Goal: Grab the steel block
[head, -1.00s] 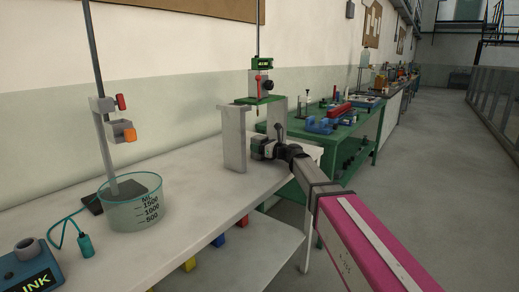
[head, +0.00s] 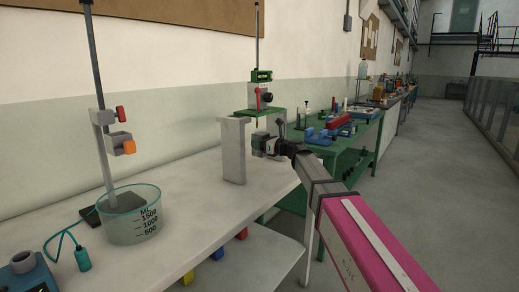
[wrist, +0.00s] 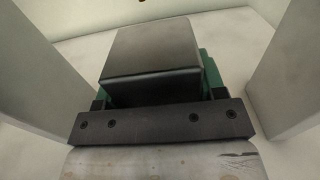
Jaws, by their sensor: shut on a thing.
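The steel block (wrist: 152,52) is a dark grey, smooth-faced block in the upper middle of the wrist view. My gripper (head: 258,143) is shut on it, between the two pale uprights of a stand (head: 233,155) on the white bench. Green parts edge the block in the wrist view; I cannot tell whether they are finger pads. The fingertips are mostly hidden behind the block. In the head view the block cannot be made out behind my gripper and the near upright.
The uprights rise close on both sides of my gripper, with a green plate and gauge (head: 262,97) above. A beaker (head: 130,222) and a clamp rod (head: 104,150) stand on the bench at left. A green bench (head: 350,140) with tools lies beyond. Open floor is at right.

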